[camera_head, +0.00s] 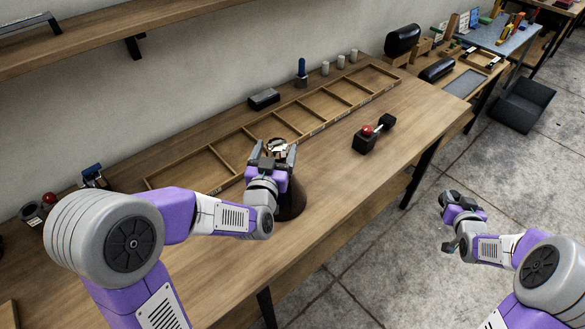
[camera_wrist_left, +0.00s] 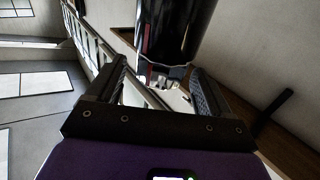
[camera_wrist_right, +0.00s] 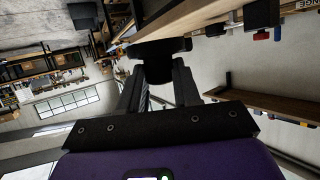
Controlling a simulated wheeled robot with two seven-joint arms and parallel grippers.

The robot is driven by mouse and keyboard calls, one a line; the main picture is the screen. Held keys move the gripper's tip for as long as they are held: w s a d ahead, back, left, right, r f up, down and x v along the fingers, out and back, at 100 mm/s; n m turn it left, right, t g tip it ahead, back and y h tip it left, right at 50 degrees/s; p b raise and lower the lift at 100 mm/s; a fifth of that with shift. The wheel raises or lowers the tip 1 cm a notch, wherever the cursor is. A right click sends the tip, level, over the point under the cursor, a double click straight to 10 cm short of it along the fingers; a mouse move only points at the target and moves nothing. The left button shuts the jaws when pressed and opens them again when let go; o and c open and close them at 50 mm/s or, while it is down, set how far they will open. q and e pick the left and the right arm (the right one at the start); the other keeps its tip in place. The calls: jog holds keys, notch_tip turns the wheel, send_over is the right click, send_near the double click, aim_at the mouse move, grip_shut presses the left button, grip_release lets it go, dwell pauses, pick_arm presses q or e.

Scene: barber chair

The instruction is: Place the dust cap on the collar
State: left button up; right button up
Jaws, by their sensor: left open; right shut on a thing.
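My left gripper (camera_head: 273,152) is open above the near edge of the bench. A dark flared stand (camera_head: 293,202) is below it, partly hidden by my arm. A pale ringed top (camera_head: 278,145) shows between the fingers; I cannot tell whether it is the collar or whether they touch it. The left wrist view shows a glossy dark cylinder (camera_wrist_left: 175,28) beyond the open fingers (camera_wrist_left: 158,85). My right gripper (camera_wrist_right: 157,75) is shut on a black round piece, which looks like the dust cap (camera_wrist_right: 160,52). In the head view the right gripper (camera_head: 456,222) is off the bench, over the floor.
A long divided wooden tray (camera_head: 225,160) lies along the back of the bench. A black block with a red ball and lever (camera_head: 367,138) stands right of centre. A blue-handled item (camera_head: 302,70) and small pale cylinders (camera_head: 340,61) stand behind the tray. The bench front middle is clear.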

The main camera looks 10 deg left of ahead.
pick_arm(q)
jog(key=s, duration=0.4)
jog(key=shift+s, duration=0.1)
pick_arm(e)
jog(key=shift+r, duration=0.1)
pick_arm(q)
jog(key=b, duration=0.9)
send_near(275, 153)
jog(key=shift+w, duration=0.3)
pick_arm(e)
notch_tip(275, 153, down, 9)
jog(key=shift+f, duration=0.2)
